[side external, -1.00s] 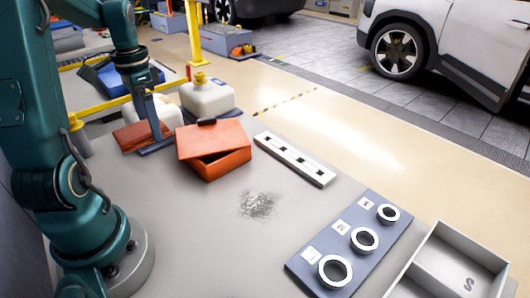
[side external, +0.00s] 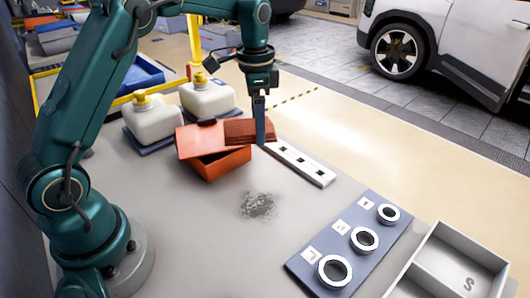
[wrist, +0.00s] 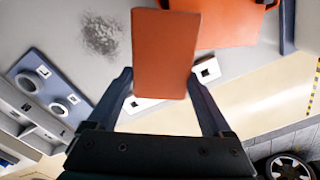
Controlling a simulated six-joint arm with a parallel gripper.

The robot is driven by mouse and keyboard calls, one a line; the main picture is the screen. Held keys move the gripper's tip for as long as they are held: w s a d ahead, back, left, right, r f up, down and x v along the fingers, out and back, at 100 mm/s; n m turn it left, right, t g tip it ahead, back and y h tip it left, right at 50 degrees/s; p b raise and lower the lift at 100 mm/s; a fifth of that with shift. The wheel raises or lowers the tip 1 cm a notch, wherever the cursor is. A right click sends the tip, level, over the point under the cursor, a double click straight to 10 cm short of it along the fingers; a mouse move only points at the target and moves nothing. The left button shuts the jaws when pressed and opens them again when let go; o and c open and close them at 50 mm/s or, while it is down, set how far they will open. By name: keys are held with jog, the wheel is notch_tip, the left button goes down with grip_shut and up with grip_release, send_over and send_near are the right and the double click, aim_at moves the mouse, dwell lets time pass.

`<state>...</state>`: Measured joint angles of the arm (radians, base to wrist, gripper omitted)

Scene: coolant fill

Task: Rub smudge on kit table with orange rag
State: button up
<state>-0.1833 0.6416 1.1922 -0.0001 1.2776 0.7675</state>
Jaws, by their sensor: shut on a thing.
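My gripper (side external: 265,140) is shut on the folded orange rag (side external: 246,131) and holds it in the air near the orange box. In the wrist view the rag (wrist: 165,55) spans the space between the two fingers (wrist: 165,100). The grey, speckled smudge (side external: 258,205) is on the bare tabletop of the kit table (side external: 190,245), nearer the camera than the gripper. The smudge also shows in the wrist view (wrist: 101,36), left of the rag and apart from it.
An orange box (side external: 222,166) with its lid askew stands behind the smudge. A white slotted strip (side external: 300,164) lies right of it. A blue board (side external: 345,240) with rings and a grey divided tray (side external: 450,265) are at right. Two white jugs (side external: 208,95) stand behind. Table around the smudge is clear.

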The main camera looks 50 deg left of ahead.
jog(key=m, duration=0.2)
send_near(290, 190)
jog(key=a+r, duration=0.1)
jog(key=a, duration=0.2)
jog(key=shift+d+f, duration=0.2)
jog(key=shift+f, duration=3.4)
jog(key=shift+s+f, duration=0.3)
jog(key=shift+s, duration=0.7)
jog(key=shift+c, duration=0.5)
jog(key=shift+s, duration=4.85)
jog(key=shift+w, duration=5.8)
jog(key=shift+w+d, duration=0.15)
jog(key=shift+d, duration=1.25)
jog(key=shift+s+a, duration=0.1)
jog(key=shift+s, duration=6.1)
jog(key=shift+w, duration=6.25)
notch_tip(290, 190, up, 8)
